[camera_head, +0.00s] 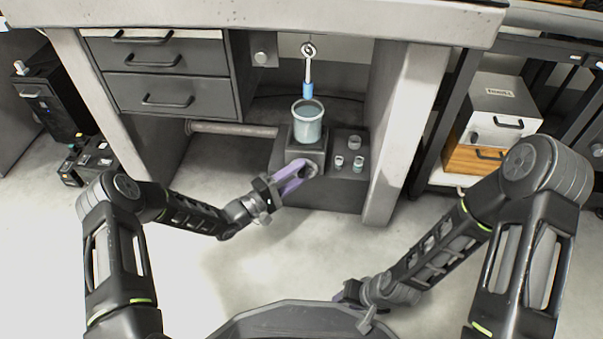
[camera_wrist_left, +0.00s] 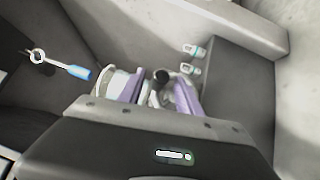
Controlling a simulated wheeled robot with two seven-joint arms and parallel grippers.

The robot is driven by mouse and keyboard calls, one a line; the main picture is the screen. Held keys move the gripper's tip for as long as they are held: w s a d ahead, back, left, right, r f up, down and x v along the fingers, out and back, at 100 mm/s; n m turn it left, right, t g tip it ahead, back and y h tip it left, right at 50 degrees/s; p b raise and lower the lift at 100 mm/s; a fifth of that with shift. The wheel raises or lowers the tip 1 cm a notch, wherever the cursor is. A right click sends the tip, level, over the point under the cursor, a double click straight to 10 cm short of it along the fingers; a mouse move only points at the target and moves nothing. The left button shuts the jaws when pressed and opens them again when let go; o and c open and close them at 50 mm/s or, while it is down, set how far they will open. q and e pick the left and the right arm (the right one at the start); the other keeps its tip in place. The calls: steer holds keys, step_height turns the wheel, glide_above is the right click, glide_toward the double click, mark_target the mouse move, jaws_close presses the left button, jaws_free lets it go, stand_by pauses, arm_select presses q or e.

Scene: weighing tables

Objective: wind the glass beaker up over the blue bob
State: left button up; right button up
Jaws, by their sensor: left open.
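The glass beaker (camera_head: 307,124), with pale bluish contents, stands upright on a dark block (camera_head: 303,154) under the bench. The blue bob (camera_head: 308,90) hangs from a hook just above the beaker's rim; it also shows in the left wrist view (camera_wrist_left: 79,72). My left gripper (camera_head: 301,171) has its purple fingers open at a round knob (camera_head: 311,169) on the block's front. In the left wrist view a dark knob end (camera_wrist_left: 160,77) lies between the fingers; I cannot tell whether they touch it. My right gripper (camera_head: 352,296) is low, away from the bench, its jaws unclear.
Drawers (camera_head: 165,62) are at the left, a pale bench leg (camera_head: 397,140) at the right. A horizontal bar (camera_head: 230,129) runs behind my left gripper. The floor in front is clear.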

arm_select(q)
steer(key=shift+w+d+r, duration=0.1)
steer(key=shift+w+d, duration=0.4)
steer(key=shift+d, duration=0.05)
jaws_close()
